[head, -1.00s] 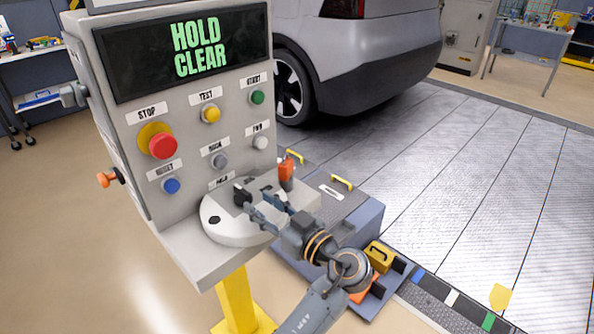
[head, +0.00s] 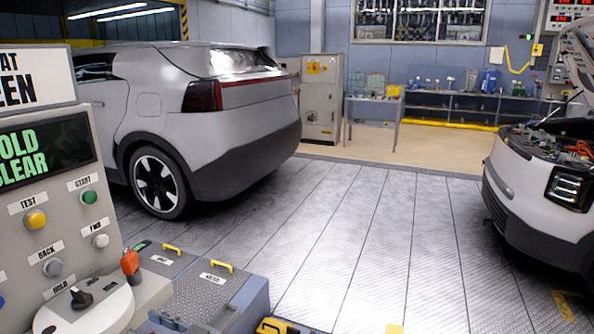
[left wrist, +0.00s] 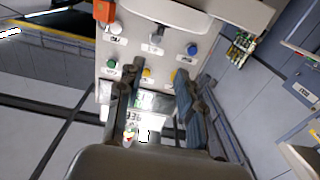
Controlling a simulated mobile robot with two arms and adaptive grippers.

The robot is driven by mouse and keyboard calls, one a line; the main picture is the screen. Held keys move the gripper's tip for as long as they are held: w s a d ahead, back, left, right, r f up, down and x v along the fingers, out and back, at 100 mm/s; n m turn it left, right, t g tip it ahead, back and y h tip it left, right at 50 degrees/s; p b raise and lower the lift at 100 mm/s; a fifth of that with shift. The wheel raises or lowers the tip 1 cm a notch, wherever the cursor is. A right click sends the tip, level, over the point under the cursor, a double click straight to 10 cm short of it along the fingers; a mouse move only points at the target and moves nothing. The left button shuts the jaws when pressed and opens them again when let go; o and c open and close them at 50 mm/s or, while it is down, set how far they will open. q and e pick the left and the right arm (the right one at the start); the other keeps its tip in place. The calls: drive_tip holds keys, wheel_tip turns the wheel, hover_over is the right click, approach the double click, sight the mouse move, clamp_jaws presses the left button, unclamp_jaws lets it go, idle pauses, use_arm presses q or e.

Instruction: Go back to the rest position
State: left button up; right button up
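The control console (head: 50,225) stands at the left edge of the head view, partly cut off. Its screen (head: 40,150) shows green text, of which "OLD" and "LEAR" are readable. The black selector knob (head: 80,297) sits on the round dial plate at the bottom left, with nothing touching it. No gripper is in the head view. In the left wrist view my left gripper (left wrist: 156,72) has its two fingers apart with nothing held between them. The console panel (left wrist: 150,55) with its buttons appears upside down beyond the fingers. My right gripper is out of view.
An orange-topped control (head: 130,265) stands beside the dial. A low blue-grey box (head: 205,290) with yellow handles lies by the console. A silver car (head: 200,120) is behind, and a white car (head: 540,180) with its hood up is at right. The plated floor between is clear.

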use_arm(q)
drive_tip(key=w+d+f+m+t+h, duration=0.1)
drive_tip(key=w+f+m+h, duration=0.15)
drive_tip(key=f+m, duration=0.45)
drive_tip(key=w+d+f+m+t+h, duration=0.1)
drive_tip(key=d+f+m+h, duration=0.15)
drive_tip(key=f, duration=0.95)
drive_tip(key=s+d+f+m+g+h, duration=0.1)
drive_tip(key=s+f+m+h, duration=0.25)
drive_tip(key=f, duration=0.75)
drive_tip(key=s+f+m+g+h, duration=0.15)
drive_tip(key=s+f, duration=0.25)
drive_tip(key=f, duration=0.7)
drive_tip(key=s+d+f+m+g+h, duration=0.1)
drive_tip(key=s+f+m+g+h, duration=0.15)
drive_tip(key=s+f, duration=0.7)
drive_tip(key=s+f+g+h, duration=0.1)
drive_tip(key=s+f, duration=0.3)
drive_tip(key=s, duration=0.5)
drive_tip(key=s+a+f+g+h, duration=0.1)
drive_tip(key=s+f, duration=0.4)
drive_tip(key=s, duration=0.5)
drive_tip(key=s+a+f+n+h, duration=0.1)
drive_tip(key=s+f, duration=0.3)
drive_tip(key=s, duration=0.5)
drive_tip(key=shift+s+f+g+h, duration=0.25)
drive_tip(key=shift+f+g+h, duration=0.15)
drive_tip(key=shift+h, duration=0.15)
